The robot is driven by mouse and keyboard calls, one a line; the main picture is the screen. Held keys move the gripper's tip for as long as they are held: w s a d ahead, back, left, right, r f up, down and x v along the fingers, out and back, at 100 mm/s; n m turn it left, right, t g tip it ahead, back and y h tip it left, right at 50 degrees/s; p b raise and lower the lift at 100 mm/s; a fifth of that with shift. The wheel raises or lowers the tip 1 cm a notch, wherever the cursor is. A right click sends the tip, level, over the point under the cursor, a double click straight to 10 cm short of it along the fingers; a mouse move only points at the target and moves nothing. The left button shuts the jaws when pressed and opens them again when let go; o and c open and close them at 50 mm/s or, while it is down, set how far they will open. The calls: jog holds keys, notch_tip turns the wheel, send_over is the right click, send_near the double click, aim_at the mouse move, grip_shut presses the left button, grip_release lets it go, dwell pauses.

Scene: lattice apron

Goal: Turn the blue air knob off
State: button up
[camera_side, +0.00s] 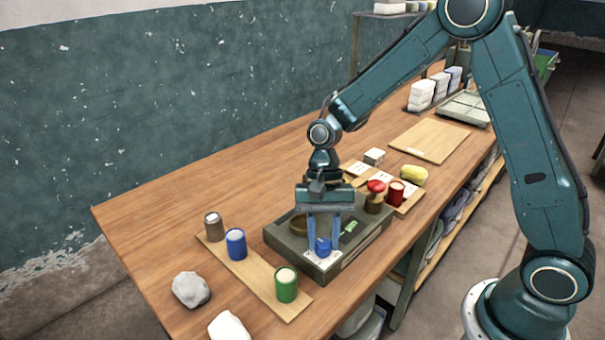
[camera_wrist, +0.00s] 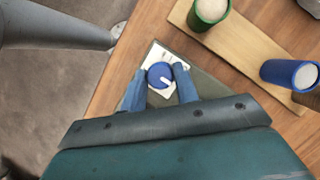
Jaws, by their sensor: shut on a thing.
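The blue air knob (camera_side: 324,246) sits on a small white plate (camera_side: 318,262) at the front left corner of a dark grey-green unit (camera_side: 283,250). In the wrist view the round blue knob (camera_wrist: 159,75) shows a white pointer mark aimed toward the lower right, on the white marked plate (camera_wrist: 157,56). My gripper (camera_side: 323,240) points down over the plate. Its two blue fingers (camera_wrist: 160,82) are on either side of the knob and shut on it. The plate's markings are too small to read.
A board (camera_side: 256,283) with brown, blue (camera_side: 236,243) and green (camera_side: 286,284) cylinders lies left of the unit. A grey rock (camera_side: 191,289) lies near the front. A red-topped stamp-like thing (camera_side: 376,187), a red cylinder (camera_side: 395,192) and a yellow sponge-like thing (camera_side: 414,174) stand to the right.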

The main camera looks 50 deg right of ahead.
jog(key=o, duration=1)
jog(key=v, duration=1.3)
jog(key=shift+w+r, duration=0.1)
jog(key=shift+r, duration=0.3)
